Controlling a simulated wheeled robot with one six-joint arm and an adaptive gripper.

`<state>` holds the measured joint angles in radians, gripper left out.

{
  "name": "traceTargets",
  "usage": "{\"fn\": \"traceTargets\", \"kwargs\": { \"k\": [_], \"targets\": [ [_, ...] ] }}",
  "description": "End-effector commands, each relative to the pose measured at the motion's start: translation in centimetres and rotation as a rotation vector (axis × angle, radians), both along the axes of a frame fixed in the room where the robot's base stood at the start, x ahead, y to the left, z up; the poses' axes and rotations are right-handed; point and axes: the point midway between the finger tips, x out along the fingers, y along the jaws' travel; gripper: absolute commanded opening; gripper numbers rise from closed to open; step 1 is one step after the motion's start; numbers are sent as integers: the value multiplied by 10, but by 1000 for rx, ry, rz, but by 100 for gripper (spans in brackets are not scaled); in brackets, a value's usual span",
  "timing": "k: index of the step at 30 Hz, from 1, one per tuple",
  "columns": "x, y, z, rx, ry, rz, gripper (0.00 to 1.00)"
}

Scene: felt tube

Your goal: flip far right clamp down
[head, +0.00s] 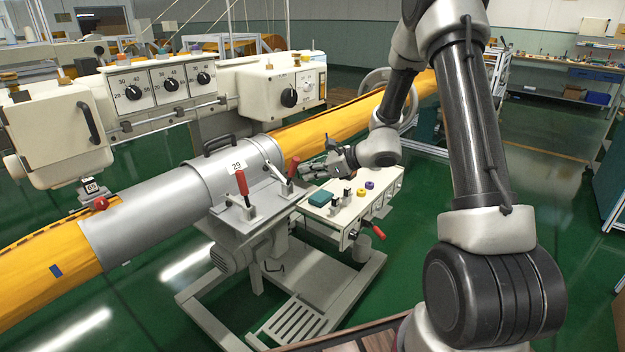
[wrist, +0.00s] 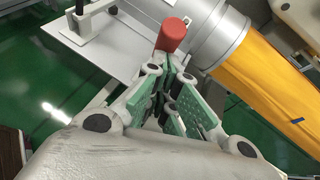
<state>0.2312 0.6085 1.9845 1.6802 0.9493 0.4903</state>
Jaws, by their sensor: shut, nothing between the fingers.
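The far right clamp (head: 287,185) stands on the grey plate beside the metal sleeve, and its red handle (head: 293,166) points up, leaning to the right. My gripper (head: 307,171) is just right of this handle, with its fingers shut and empty. In the wrist view, a red handle end (wrist: 171,35) shows just beyond my closed green-padded fingertips (wrist: 170,68). Whether they touch it I cannot tell. A second clamp with an upright red handle (head: 242,185) stands to the left on the same plate.
The grey sleeve (head: 150,205) wraps the yellow felt tube (head: 330,122) behind the clamps. A cream control box (head: 352,205) with a teal block and small knobs lies below my gripper. A white machine housing (head: 270,90) stands behind. Green floor is open at right.

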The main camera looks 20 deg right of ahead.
Motion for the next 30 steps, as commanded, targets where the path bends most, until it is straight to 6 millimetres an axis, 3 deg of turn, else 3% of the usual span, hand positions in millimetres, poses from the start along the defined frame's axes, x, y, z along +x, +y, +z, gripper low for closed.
{"fn": "traceTargets", "kwargs": {
  "k": [6, 30],
  "targets": [
    [13, 11, 15, -117, 148, 4, 0],
    [41, 30, 29, -105, 149, 0, 0]
  ]
}}
